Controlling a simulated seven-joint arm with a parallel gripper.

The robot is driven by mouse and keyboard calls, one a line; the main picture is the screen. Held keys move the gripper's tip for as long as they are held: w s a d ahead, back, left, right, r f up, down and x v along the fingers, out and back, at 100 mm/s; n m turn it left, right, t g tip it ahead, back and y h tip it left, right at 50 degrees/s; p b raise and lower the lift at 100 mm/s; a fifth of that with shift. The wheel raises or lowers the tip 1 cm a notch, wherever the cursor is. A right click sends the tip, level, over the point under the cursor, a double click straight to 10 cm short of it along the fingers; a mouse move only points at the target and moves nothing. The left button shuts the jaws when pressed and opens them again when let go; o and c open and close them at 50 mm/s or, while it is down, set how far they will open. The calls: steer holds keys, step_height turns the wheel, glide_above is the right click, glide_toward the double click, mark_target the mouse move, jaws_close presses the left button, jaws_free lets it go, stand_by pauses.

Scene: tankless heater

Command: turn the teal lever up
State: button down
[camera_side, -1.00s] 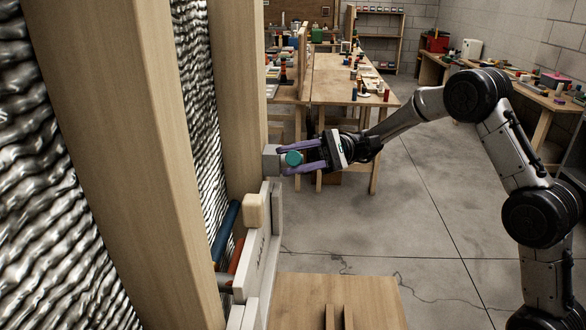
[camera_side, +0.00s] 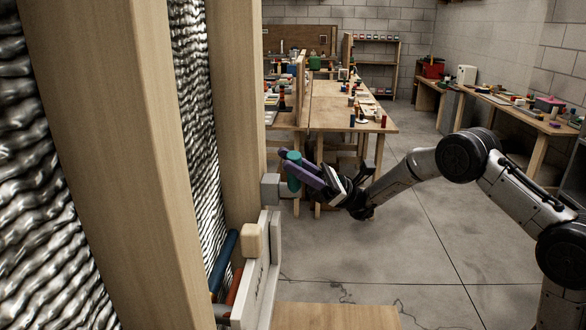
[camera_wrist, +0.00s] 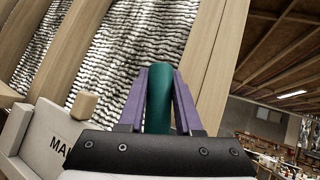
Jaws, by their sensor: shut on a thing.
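The teal lever (camera_side: 293,171) stands out from a grey box (camera_side: 270,189) on the wooden post. In the side view it is tilted close to upright. My gripper (camera_side: 305,176) has purple fingers and is shut on the lever, one finger on each side. In the wrist view the lever (camera_wrist: 158,97) stands upright between the two fingers of my gripper (camera_wrist: 159,100). The lever's lower part is hidden there behind the dark gripper body.
Below the lever is a white panel (camera_side: 262,270) with a cream block (camera_side: 252,240). Blue (camera_side: 224,262) and orange-red (camera_side: 234,288) pipes run beside it. Wooden posts and wavy foil wall stand at left. A workbench (camera_side: 340,105) with small items is behind. Open floor lies to the right.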

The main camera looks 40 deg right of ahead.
steer(key=shift+w+d+r+m+t+h, duration=0.15)
steer(key=shift+w+d+m+t, duration=0.1)
steer(key=shift+m+t, duration=0.8)
steer(key=shift+w+d+f+m+t+h, duration=0.1)
steer(key=shift+w+d+m+t, duration=0.1)
steer(key=shift+m+t, duration=0.85)
steer(key=shift+w+d+r+m+t+h, duration=0.15)
steer(key=shift+w+d+m+t, duration=0.1)
steer(key=shift+m+t, duration=0.8)
steer(key=shift+f+m, duration=0.1)
steer(key=shift+m, duration=0.35)
steer(key=c, duration=0.6)
jaws_free()
steer(key=shift+d, duration=0.1)
steer(key=v, duration=0.7)
steer(key=shift+f, duration=0.15)
